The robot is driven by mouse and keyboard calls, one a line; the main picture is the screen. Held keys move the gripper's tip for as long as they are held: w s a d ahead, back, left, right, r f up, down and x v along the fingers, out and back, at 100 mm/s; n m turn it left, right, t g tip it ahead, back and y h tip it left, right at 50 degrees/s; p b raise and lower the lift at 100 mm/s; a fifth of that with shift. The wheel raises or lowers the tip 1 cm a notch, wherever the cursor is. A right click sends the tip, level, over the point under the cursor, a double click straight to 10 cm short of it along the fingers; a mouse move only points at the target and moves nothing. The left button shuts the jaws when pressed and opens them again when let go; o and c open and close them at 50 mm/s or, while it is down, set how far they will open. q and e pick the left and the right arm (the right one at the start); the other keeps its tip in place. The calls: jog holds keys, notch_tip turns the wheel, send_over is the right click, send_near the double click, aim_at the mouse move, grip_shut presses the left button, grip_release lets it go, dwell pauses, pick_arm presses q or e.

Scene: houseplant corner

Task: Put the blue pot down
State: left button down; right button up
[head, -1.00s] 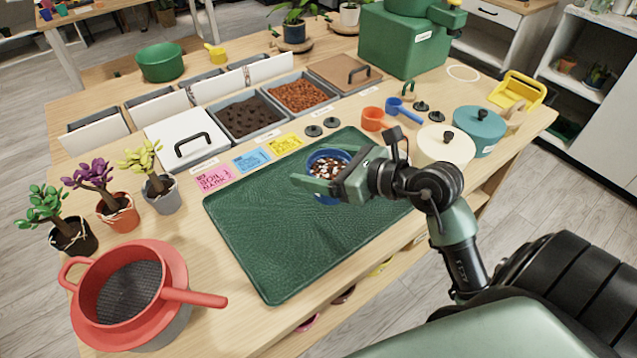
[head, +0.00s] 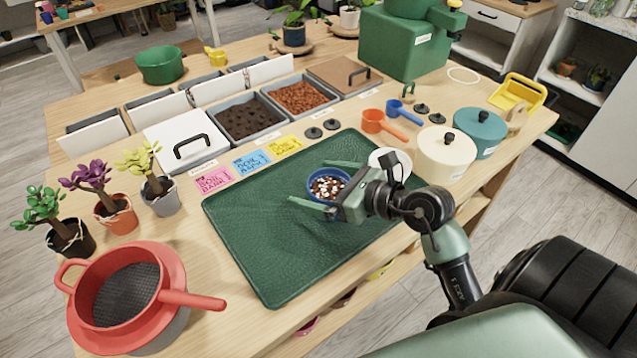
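The blue pot (head: 325,198) stands upright on the green mat (head: 262,240), filled with dark soil and white and reddish bits on top. My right gripper (head: 309,182) is open, its two green fingers spread on either side of the pot, one behind it and one in front. I see a gap between the fingers and the pot. My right gripper's body and wrist are to the right of the pot. My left gripper is not in view.
A white round dish (head: 390,157) lies partly hidden behind my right wrist. A cream pot (head: 445,155) and a teal pot (head: 482,133) stand right. Three small plants and a red sieve (head: 122,292) stand left. The mat's left part is clear.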

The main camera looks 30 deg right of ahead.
jog(key=shift+r, duration=0.25)
jog(key=v, duration=1)
jog(key=shift+s+d+f, duration=0.1)
jog(key=shift+s, duration=0.2)
jog(key=shift+v, duration=0.75)
